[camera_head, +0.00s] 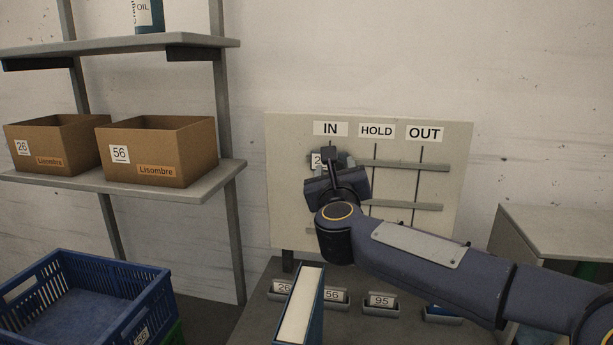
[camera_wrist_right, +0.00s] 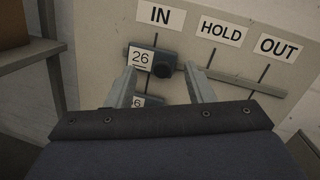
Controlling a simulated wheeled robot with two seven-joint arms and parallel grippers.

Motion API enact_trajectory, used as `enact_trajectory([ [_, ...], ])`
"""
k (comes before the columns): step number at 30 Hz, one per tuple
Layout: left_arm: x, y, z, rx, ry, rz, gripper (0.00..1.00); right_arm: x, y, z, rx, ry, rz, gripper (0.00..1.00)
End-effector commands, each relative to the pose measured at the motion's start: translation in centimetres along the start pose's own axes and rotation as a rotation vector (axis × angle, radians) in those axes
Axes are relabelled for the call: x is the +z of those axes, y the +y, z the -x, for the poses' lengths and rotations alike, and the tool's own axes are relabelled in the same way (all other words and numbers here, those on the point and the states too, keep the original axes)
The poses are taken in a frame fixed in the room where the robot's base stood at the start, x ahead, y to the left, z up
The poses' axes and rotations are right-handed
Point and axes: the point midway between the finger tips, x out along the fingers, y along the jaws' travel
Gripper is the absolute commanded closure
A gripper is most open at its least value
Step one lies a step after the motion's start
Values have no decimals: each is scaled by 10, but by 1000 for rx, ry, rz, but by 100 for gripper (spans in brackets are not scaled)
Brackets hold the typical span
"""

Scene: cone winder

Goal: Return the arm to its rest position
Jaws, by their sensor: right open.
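My right arm (camera_head: 420,250) reaches in from the right of the head view to the pale board (camera_head: 450,140). My right gripper (camera_head: 330,158) is at the upper left of the board, below the IN label (camera_head: 330,129). A second tag (camera_wrist_right: 138,101), partly hidden, shows below. My left gripper is not in view.
HOLD (camera_head: 376,131) and OUT (camera_head: 424,133) labels top the other columns. Below stand numbered card holders (camera_head: 381,301) and an upright blue-and-white box (camera_head: 301,305). A blue crate (camera_head: 75,300) is lower left, cardboard boxes (camera_head: 160,150) on a shelf, a cabinet (camera_head: 560,225) at right.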

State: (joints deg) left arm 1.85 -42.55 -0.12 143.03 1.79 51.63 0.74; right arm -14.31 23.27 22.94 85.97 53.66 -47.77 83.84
Motion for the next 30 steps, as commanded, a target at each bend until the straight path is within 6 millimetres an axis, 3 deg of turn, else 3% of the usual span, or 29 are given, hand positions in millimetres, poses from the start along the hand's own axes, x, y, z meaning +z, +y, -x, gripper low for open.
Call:
enact_trajectory([
  [2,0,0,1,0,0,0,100,11,-18,22,85,-80,243,52],
  [5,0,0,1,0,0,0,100,4,-29,58,218,-162,613,52],
  [8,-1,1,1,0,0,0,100,-26,-38,103,362,-218,978,52],
  [12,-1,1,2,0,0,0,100,-87,-48,172,588,-269,1410,52],
  [15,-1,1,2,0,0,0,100,-132,-56,219,751,-299,1635,52],
  [21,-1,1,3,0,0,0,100,-216,-68,315,1094,-381,1939,52],
  [24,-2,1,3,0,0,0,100,-247,-70,355,1243,-430,2017,52],
  [27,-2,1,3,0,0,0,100,-267,-72,384,1350,-475,2059,52],
  [30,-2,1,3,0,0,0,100,-278,-72,399,1411,-503,2077,52],
])
